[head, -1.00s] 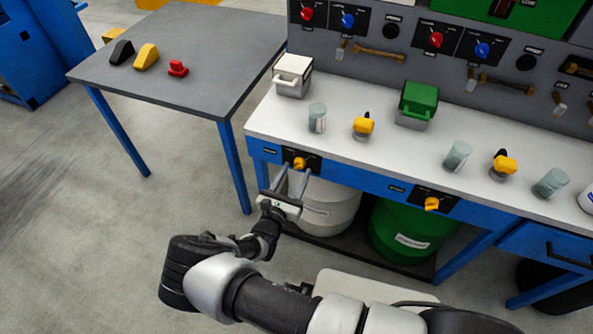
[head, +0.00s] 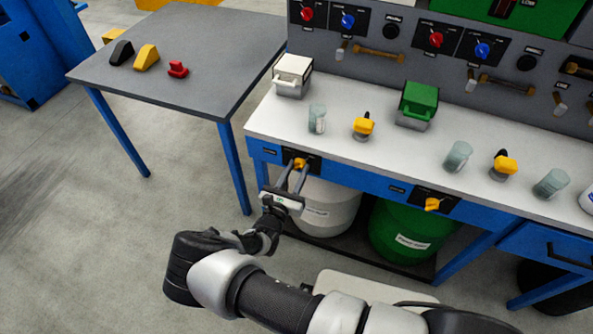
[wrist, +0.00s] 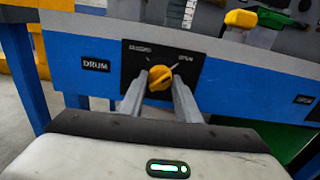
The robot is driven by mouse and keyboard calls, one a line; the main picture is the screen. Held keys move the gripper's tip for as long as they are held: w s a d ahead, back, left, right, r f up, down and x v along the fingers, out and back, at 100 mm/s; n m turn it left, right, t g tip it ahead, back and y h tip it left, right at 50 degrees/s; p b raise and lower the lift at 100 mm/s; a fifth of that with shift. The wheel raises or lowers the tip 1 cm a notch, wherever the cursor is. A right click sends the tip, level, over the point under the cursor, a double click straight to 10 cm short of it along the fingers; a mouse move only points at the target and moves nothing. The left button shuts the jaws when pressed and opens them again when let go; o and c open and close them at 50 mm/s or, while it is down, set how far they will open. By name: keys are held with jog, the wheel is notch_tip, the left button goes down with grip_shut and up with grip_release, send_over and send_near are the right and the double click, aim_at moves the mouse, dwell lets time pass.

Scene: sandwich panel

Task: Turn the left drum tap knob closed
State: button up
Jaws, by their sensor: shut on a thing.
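The left drum tap knob (head: 299,163) is yellow and sits on a black plate on the blue front rail of the bench. In the wrist view the knob (wrist: 160,80) lies between the tips of my gripper (wrist: 160,88), one finger on each side, and its raised grip is tilted on the black plate (wrist: 158,62). My gripper (head: 295,172) is shut on the knob, reaching in from below in the head view. The plate's small lettering is too blurred to read fully. A "DRUM" label (wrist: 96,65) is left of the plate.
A second yellow knob (head: 432,204) is on the rail to the right. A white drum (head: 325,208) and a green drum (head: 400,225) stand below the bench. A grey table (head: 190,55) is at the left. Cups and yellow-topped items stand on the white benchtop (head: 400,140).

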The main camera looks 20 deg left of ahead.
jog(key=n+b, duration=0.4)
jog(key=n, duration=0.9)
jog(key=shift+d, duration=0.1)
jog(key=shift+n+b, duration=0.45)
jog(key=shift+n, duration=1.85)
jog(key=shift+r, duration=0.1)
jog(key=o, duration=1.1)
jog(key=shift+c, duration=0.2)
jog(key=shift+s, duration=0.1)
